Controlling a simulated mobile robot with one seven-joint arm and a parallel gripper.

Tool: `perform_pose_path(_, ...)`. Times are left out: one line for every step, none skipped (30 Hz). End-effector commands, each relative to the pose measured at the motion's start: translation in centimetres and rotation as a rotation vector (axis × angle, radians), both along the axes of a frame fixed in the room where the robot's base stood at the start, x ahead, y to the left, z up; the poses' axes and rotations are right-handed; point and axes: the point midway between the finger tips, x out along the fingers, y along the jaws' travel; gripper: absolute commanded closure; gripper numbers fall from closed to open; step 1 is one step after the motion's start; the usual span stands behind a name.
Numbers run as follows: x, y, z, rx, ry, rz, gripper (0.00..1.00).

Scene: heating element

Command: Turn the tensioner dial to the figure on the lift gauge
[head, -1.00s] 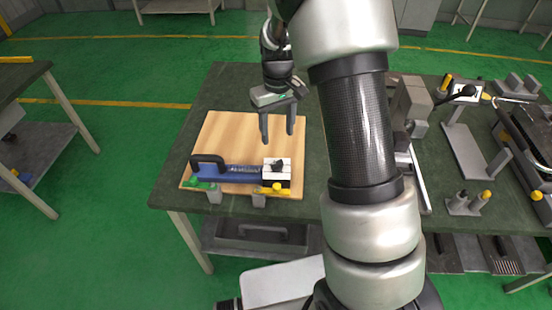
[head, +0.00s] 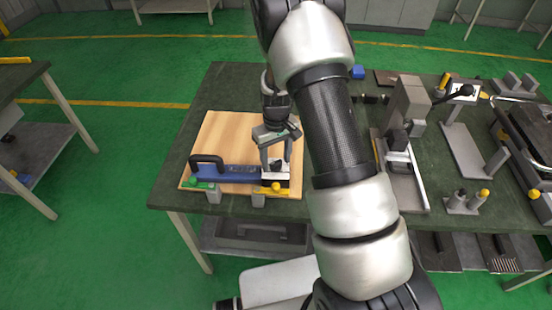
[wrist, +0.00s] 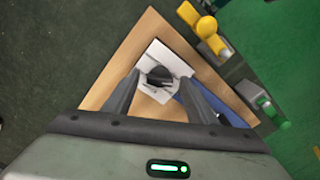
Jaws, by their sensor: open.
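The tensioner, a blue tool (head: 228,173) with a black handle, lies on a wooden board (head: 222,130) on the green bench. Its black dial (wrist: 158,76) sits on a white plate (wrist: 152,57) at the tool's right end. My gripper (head: 276,168) is open, pointing down over that end. In the wrist view my gripper (wrist: 160,78) has one finger on each side of the dial; I cannot tell whether they touch it. The fingers partly hide the dial in the head view. A white-faced instrument (head: 463,91) at the back right may be the lift gauge; its figure is too small to read.
A yellow-knobbed clamp (head: 275,188) and a green-knobbed clamp (head: 203,184) stand at the board's front edge. Right of my arm are a grey block device (head: 409,104) and a small stand with a yellow knob (head: 484,195). The board's back left is clear.

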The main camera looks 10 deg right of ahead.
Motion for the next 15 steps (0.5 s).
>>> perform_pose_path(0.01, 0.0, 0.02, 0.0, 0.0, 0.0, 0.52)
perform_pose_path(0.01, 0.0, 0.02, 0.0, 0.0, 0.0, 0.57)
perform_pose_path(0.01, 0.0, 0.03, 0.0, 0.0, 0.0, 0.64)
perform_pose_path(0.01, 0.0, 0.03, 0.0, 0.0, 0.0, 0.69)
perform_pose_path(0.01, 0.0, 0.03, 0.0, 0.0, 0.0, 0.74)
perform_pose_path(0.01, 0.0, 0.04, 0.0, 0.0, 0.0, 0.8)
perform_pose_path(0.0, 0.0, 0.04, 0.0, 0.0, 0.0, 0.86)
perform_pose_path(0.0, 0.0, 0.04, 0.0, 0.0, 0.0, 0.9)
perform_pose_path(0.0, 0.0, 0.04, 0.0, 0.0, 0.0, 0.9)
perform_pose_path(0.0, 0.0, 0.04, 0.0, 0.0, 0.0, 0.9)
perform_pose_path(0.01, 0.0, 0.04, 0.0, 0.0, -0.001, 0.9)
perform_pose_path(0.0, 0.0, 0.03, 0.0, 0.0, -0.004, 0.9)
perform_pose_path(0.0, 0.0, 0.03, 0.0, 0.0, -0.007, 0.9)
perform_pose_path(0.01, 0.0, 0.02, 0.0, 0.0, -0.011, 0.9)
perform_pose_path(0.01, 0.0, 0.01, 0.0, 0.0, -0.02, 0.9)
